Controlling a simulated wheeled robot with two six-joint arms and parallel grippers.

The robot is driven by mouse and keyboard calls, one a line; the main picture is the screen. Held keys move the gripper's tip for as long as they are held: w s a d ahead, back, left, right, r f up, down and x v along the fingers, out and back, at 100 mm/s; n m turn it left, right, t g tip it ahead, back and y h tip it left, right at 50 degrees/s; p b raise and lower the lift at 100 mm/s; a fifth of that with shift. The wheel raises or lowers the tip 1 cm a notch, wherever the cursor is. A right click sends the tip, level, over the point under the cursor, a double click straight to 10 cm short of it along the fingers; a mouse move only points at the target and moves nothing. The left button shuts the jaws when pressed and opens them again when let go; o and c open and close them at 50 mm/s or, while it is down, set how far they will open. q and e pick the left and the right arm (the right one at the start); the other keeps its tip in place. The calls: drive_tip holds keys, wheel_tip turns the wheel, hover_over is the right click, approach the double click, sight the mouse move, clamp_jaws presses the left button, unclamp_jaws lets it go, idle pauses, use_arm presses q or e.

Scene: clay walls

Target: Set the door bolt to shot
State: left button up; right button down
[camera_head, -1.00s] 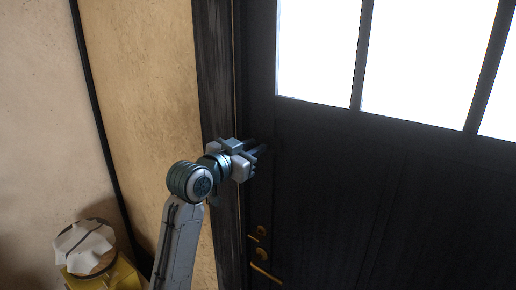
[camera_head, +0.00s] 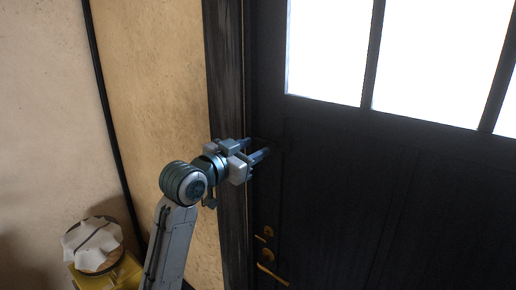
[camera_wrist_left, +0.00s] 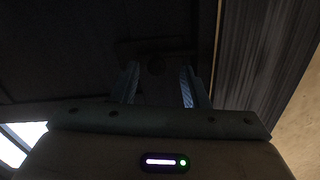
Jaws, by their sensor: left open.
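The dark door (camera_head: 345,190) fills the right of the head view, with its edge beside the dark frame post (camera_head: 226,100). My left gripper (camera_head: 264,149) is at the door's left edge, below the bright panes, its fingers pointing at the door. In the left wrist view its two fingers (camera_wrist_left: 160,84) stand apart, with a small dark round piece (camera_wrist_left: 156,66) between or just beyond them. This may be the bolt's knob; it is too dark to tell whether the fingers touch it or how the bolt is set. My right gripper is not in view.
A brass lever handle (camera_head: 270,272) with brass lock parts (camera_head: 266,236) sits lower on the door. A yellow stand (camera_head: 108,277) with a cloth-covered round container (camera_head: 94,244) is at the lower left. The clay wall (camera_head: 160,90) is left of the frame.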

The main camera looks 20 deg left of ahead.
use_arm(q)
drive_tip(key=b+v, duration=0.2)
drive_tip(key=v, duration=0.6)
drive_tip(key=shift+a, duration=0.2)
